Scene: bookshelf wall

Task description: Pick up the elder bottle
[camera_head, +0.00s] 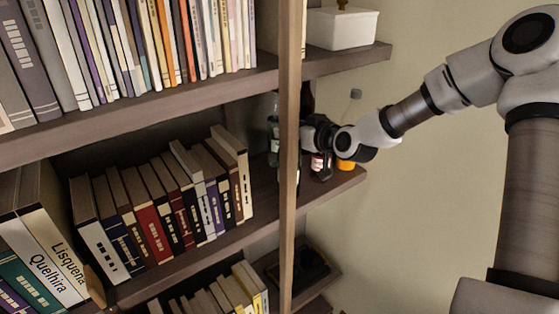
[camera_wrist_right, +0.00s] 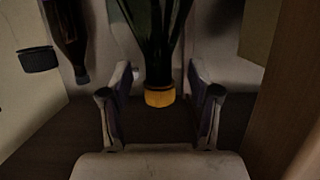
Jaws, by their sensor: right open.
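In the head view the right gripper (camera_head: 308,136) is at the end of the middle shelf, partly behind the upright post. A dark glass bottle (camera_head: 273,128) stands left of the post. A red-and-white labelled bottle (camera_head: 317,162) and an orange item (camera_head: 346,164) show below the gripper. No name is readable, so I cannot tell which is the elder bottle. My left gripper is out of view.
The wooden post (camera_head: 289,200) stands close in front of the bottles. A row of books (camera_head: 165,205) fills the shelf to the left. A dark brown bottle (camera_wrist_right: 68,38) and a black cap (camera_wrist_right: 39,60) are beside the gripper in the wrist view. A white box (camera_head: 342,28) sits above.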

